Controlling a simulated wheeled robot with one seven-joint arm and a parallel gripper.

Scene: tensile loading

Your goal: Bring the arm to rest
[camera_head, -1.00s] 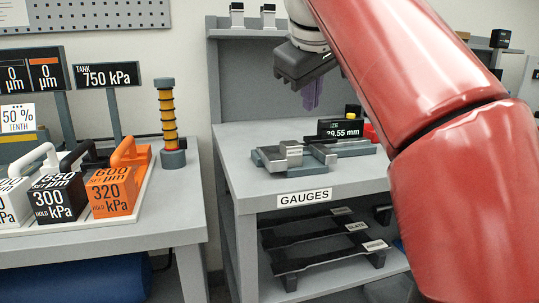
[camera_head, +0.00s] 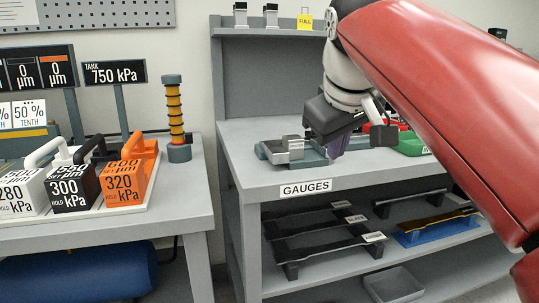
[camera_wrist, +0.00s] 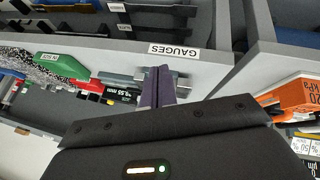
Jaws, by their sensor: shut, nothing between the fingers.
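My gripper (camera_head: 341,146) is the dark hand with purple fingers at the end of my red arm. In the head view it hangs low over the gauges table (camera_head: 240,170), just right of the grey metal gauge (camera_head: 284,150), and overlaps part of it. In the wrist view the purple fingers (camera_wrist: 157,88) are together with nothing held. They appear in front of the gauge and the table's front edge. I cannot tell whether the fingers touch the gauge. The digital readout (camera_wrist: 118,92) shows beside them in the wrist view.
The left table holds white, black and orange (camera_head: 125,182) kPa blocks and a yellow-ringed post (camera_head: 176,120). A lower shelf (camera_head: 340,268) carries dark strips. A gap separates the tables.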

